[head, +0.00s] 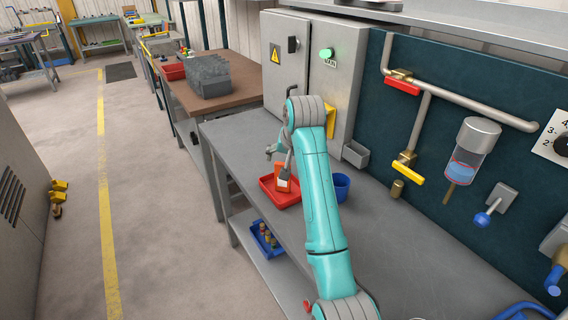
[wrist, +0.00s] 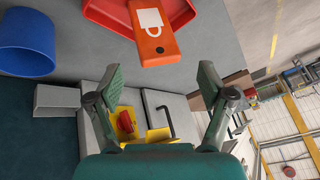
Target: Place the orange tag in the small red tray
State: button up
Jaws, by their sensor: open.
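The orange tag (head: 281,172), with a white padlock mark, shows at the small red tray (head: 267,190) on the grey bench. In the wrist view the tag (wrist: 157,45) overlaps the red tray (wrist: 110,14), and one end reaches past its rim. It looks tilted; I cannot tell whether it lies on the tray floor or leans on the rim. My gripper (wrist: 160,80) is open, its two fingers wide apart with nothing between them. The tag is apart from the fingers. In the head view my gripper (head: 280,155) is close by the tag, partly covered by my arm.
A blue cup (head: 341,186) stands right of the tray; it also shows in the wrist view (wrist: 25,42). A grey cabinet (head: 310,70) stands behind. Valves and pipes line the wall at right. A blue bin (head: 262,240) sits on the lower shelf. The front bench top is clear.

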jog(key=v, duration=0.9)
jog(key=shift+f, duration=0.1)
